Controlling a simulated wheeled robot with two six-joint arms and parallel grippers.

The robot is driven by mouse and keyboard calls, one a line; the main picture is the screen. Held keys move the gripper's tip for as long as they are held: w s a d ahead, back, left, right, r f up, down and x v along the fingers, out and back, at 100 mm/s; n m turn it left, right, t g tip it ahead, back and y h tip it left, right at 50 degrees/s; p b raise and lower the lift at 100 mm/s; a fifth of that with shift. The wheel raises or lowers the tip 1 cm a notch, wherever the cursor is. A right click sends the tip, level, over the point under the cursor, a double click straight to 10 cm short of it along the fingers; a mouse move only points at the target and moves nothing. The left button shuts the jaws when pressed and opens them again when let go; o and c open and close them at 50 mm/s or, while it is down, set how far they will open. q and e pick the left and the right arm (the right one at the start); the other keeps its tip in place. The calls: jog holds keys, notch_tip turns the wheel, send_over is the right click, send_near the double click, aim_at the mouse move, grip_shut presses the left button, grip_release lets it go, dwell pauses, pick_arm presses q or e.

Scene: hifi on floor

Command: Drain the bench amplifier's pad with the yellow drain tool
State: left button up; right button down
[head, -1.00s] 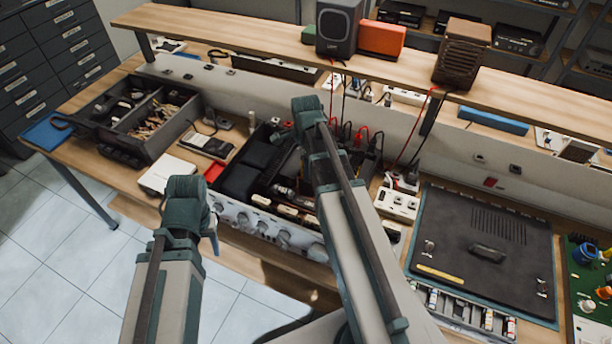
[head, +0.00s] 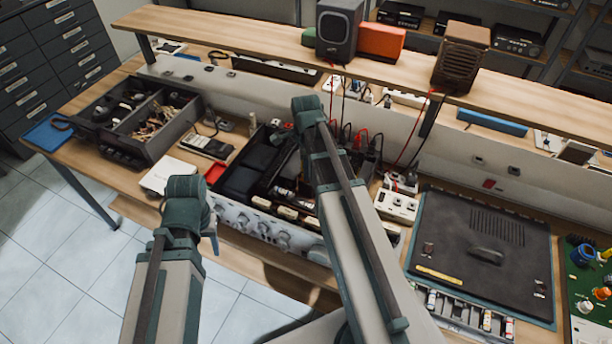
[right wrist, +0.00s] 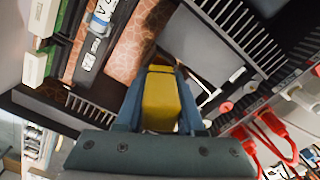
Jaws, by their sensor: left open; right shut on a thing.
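The bench amplifier (head: 270,235) is an open chassis with a knobbed front panel, in the middle of the bench. My right gripper (right wrist: 160,85) is shut on the yellow drain tool (right wrist: 160,100), inside the open chassis in the right wrist view. The tool's tip and the pad are not clearly visible there. A copper-coloured board (right wrist: 125,50) and a large dark cylindrical part (right wrist: 97,35) lie beyond and left of the tool. In the head view my right forearm hides the right gripper. My left gripper (head: 213,240) is open and empty in front of the chassis, mostly hidden by its wrist.
Finned heat sinks (right wrist: 235,30) flank the tool on the right. Red leads (right wrist: 270,135) and plugs crowd the chassis's rear edge. A divided black tray (head: 150,125) stands left, a dark panel (head: 480,250) lies right, and a shelf (head: 220,40) overhangs the bench's back.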

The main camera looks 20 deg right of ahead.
jog(key=shift+r+p, duration=3.35)
jog(key=shift+r, duration=0.3)
jog(key=shift+f, duration=0.15)
